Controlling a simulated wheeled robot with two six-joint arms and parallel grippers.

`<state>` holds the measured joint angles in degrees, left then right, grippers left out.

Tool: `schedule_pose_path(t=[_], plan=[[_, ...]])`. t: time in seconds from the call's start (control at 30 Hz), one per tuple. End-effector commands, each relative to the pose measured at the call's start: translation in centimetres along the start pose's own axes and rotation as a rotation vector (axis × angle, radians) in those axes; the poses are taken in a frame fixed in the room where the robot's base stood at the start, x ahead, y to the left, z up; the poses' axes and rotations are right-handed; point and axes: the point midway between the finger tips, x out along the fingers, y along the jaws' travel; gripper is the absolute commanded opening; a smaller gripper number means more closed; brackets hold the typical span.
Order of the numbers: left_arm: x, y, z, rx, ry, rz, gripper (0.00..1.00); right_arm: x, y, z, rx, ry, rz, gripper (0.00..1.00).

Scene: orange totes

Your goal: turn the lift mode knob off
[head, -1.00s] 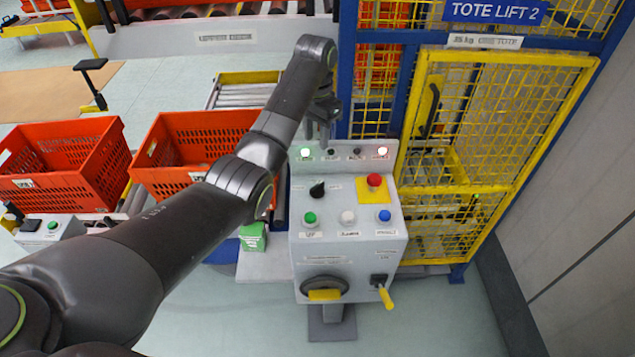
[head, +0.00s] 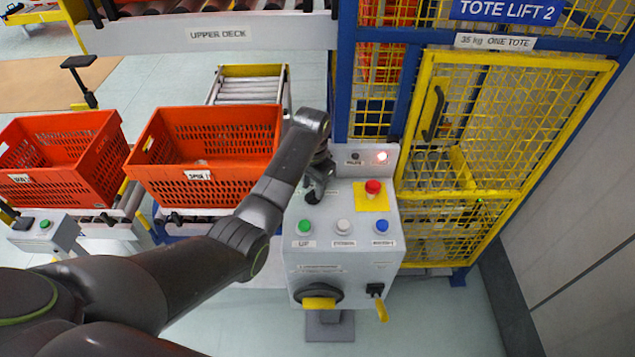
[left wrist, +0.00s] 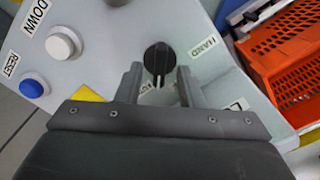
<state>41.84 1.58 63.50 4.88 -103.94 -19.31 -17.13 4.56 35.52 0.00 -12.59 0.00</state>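The lift mode knob (left wrist: 158,58) is a black round selector with a ridge on the grey control panel (left wrist: 115,20). In the left wrist view a pale pointer mark on it faces the gripper, and a HAND label is to its right. My left gripper (left wrist: 158,85) is open, its two fingers either side of the knob's near edge. I cannot tell whether they touch it. In the head view the left gripper (head: 317,186) is over the panel's upper left and largely covers the knob. My right gripper is not in view.
A red mushroom button (head: 373,187) on a yellow plate is right of the knob. Green (head: 304,227), white (head: 343,227) and blue (head: 382,226) buttons are below. A yellow mesh gate (head: 500,150) stands right; orange totes (head: 210,150) are left.

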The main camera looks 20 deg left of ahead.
Motion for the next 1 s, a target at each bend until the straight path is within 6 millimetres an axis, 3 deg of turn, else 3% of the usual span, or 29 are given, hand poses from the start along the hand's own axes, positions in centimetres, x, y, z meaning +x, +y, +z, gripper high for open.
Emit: schedule_pose_path(t=[0.13,0.47,0.73,1.0], plan=[[1.15,0.16,0.57,0.000,0.000,0.000,0.35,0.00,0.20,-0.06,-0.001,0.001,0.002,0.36],[1.41,0.16,0.69,0.000,0.001,-0.001,0.35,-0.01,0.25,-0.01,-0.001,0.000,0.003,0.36],[1.39,0.15,0.68,0.000,0.001,-0.001,0.00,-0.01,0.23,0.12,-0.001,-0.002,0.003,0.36],[1.39,0.15,0.66,-0.013,0.002,-0.001,0.00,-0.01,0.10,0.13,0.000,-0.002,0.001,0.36]])
